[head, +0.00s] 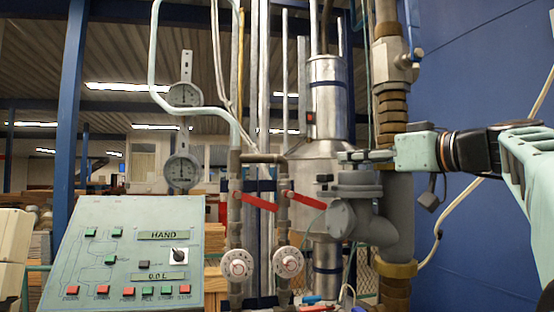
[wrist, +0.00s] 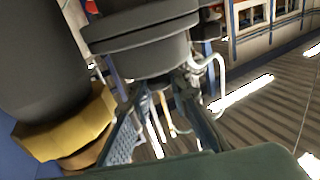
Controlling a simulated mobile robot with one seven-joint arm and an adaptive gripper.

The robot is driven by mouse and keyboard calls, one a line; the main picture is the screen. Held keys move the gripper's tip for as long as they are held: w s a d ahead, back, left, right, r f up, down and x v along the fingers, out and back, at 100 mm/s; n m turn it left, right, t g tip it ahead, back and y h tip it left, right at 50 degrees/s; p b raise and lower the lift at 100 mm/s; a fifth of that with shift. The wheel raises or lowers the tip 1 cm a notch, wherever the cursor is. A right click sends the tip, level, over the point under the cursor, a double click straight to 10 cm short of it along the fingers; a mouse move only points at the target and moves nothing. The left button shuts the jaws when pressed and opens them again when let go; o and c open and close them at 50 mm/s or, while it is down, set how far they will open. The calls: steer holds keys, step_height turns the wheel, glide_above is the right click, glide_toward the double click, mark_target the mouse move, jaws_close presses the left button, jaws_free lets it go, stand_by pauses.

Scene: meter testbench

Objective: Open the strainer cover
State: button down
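The grey strainer (head: 352,218) stands upright on the pipework right of centre in the head view. Its round flanged cover (head: 360,179) lies on top, level and seated on the body. In the wrist view the cover (wrist: 145,42) is the dark stacked disc at the top, with a small boss (wrist: 156,82) facing my fingers. My gripper (head: 350,156) is just above the cover, reaching in from the right. In the wrist view its fingers (wrist: 159,88) are apart, one on each side of the boss. Contact with the boss cannot be made out.
A thick grey vertical pipe with a brass-coloured collar (head: 396,269) is right of the strainer; the collar (wrist: 62,130) also shows in the wrist view. Red valve levers (head: 305,200), dials (head: 238,265) and a control panel (head: 125,250) are to the left.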

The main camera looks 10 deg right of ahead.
steer(key=shift+r, duration=0.1)
steer(key=p, duration=0.2)
steer(key=shift+w+r+g+p, duration=0.2)
steer(key=shift+r+g+p, duration=0.1)
steer(key=shift+r+g, duration=0.1)
steer(key=w+g+p, duration=0.1)
steer(key=p, duration=0.3)
steer(key=w+r+m+g+h+p, duration=0.1)
steer(key=p, duration=0.3)
steer(key=shift+g, duration=0.3)
steer(key=shift+p, duration=0.3)
steer(key=shift+w+f+g, duration=0.1)
steer(key=shift+f+g, duration=0.05)
steer(key=shift+g, duration=0.15)
